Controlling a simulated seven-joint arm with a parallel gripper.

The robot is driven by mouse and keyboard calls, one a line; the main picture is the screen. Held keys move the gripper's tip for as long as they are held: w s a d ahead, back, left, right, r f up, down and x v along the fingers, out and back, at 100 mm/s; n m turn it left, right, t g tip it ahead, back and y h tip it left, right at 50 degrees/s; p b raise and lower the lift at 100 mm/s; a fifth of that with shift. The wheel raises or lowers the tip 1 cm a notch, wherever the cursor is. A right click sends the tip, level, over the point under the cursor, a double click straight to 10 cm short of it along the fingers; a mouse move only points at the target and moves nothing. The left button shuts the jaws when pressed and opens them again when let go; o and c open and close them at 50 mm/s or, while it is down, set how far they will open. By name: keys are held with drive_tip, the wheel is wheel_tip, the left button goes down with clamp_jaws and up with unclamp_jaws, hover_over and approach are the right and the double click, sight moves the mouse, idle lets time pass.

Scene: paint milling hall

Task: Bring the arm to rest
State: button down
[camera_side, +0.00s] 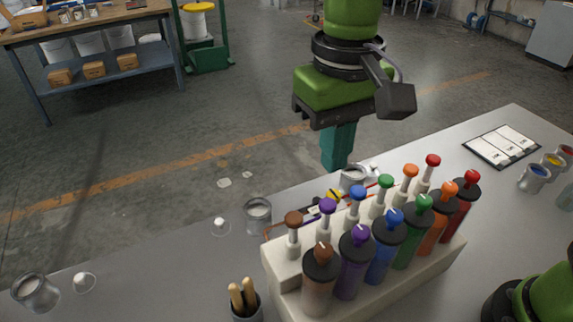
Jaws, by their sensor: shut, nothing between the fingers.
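My gripper (338,158) hangs from my green arm at the upper middle of the side view, pointing down. Its teal fingers are shut with nothing between them. The fingertips appear above the far edge of the grey table, behind the rack of bottles.
A pale rack (283,270) with several coloured bottles fills the table's middle. A clipboard (501,146) and paint cups (534,178) are at right.

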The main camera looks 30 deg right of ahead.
drive_tip(key=s+d+f+m+t, duration=0.1)
drive_tip(key=d+t, duration=0.1)
drive_tip(key=d, duration=0.6)
drive_tip(key=s+d+f+m+t+y, duration=0.1)
drive_tip(key=s+d+f+t, duration=0.1)
drive_tip(key=d, duration=0.6)
drive_tip(key=s+d+f+m+t+y, duration=0.1)
drive_tip(key=d+f+m+t, duration=0.1)
drive_tip(key=d, duration=0.7)
drive_tip(key=shift+s+f+t, duration=0.2)
drive_tip(key=shift+t, duration=0.4)
drive_tip(key=c, duration=1.8)
unclamp_jaws()
drive_tip(key=shift+a, duration=0.1)
